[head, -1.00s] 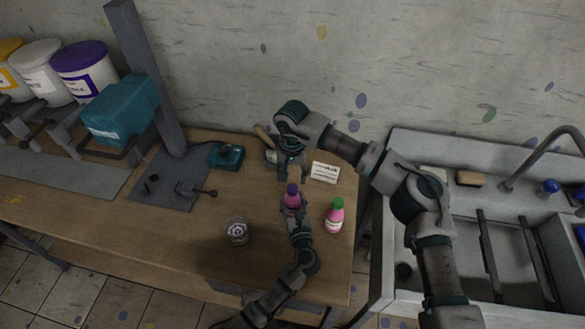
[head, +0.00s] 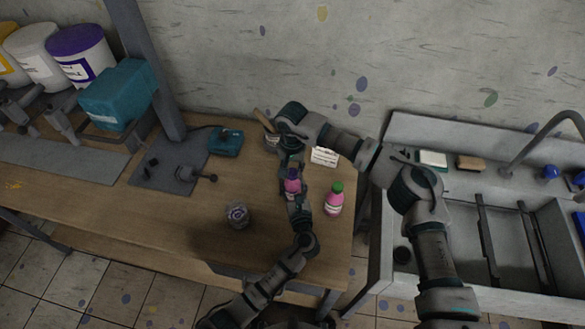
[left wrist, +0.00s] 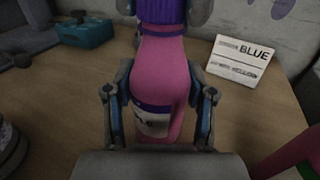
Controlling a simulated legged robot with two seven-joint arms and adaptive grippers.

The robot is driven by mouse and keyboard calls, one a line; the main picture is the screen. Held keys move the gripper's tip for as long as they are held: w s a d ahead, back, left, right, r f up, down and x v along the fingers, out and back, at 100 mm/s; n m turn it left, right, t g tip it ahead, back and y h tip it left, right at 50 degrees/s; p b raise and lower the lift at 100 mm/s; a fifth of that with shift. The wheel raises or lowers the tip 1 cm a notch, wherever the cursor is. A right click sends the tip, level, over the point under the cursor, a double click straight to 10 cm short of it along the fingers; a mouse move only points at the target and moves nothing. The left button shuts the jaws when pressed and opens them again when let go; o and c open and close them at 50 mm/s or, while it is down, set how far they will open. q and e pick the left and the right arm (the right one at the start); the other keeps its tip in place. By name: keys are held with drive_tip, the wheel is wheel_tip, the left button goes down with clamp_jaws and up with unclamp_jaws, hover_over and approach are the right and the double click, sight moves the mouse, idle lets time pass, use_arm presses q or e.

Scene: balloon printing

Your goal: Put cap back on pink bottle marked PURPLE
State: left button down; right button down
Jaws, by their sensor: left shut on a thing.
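The pink bottle (head: 293,187) stands upright near the table's right part, and its pink body and a partly hidden white label fill the middle of the left wrist view (left wrist: 160,75). A purple ribbed cap (left wrist: 160,14) sits at the bottle's top; whether it is fully seated cannot be told. My left gripper (left wrist: 160,118) is shut on the bottle's body from the near side. My right gripper (head: 292,163) is at the cap from above, its fingers on both sides of the cap in the left wrist view. Whether they press on it is unclear.
A pink bottle with a green cap (head: 334,199) stands to the right. A card marked BLUE (left wrist: 242,60) stands behind. A round container (head: 237,215) is at the left front, a teal device (head: 226,141) at the back left. The sink (head: 465,270) is at the right.

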drive_tip(key=m, duration=0.3)
drive_tip(key=shift+m, duration=0.3)
drive_tip(key=m, duration=2)
drive_tip(key=shift+m, duration=0.3)
drive_tip(key=m, duration=0.5)
drive_tip(key=shift+w, duration=0.1)
drive_tip(key=m, duration=0.9)
drive_tip(key=c, duration=0.9)
unclamp_jaws()
drive_tip(key=shift+o, duration=0.5)
drive_tip(key=shift+f, duration=0.1)
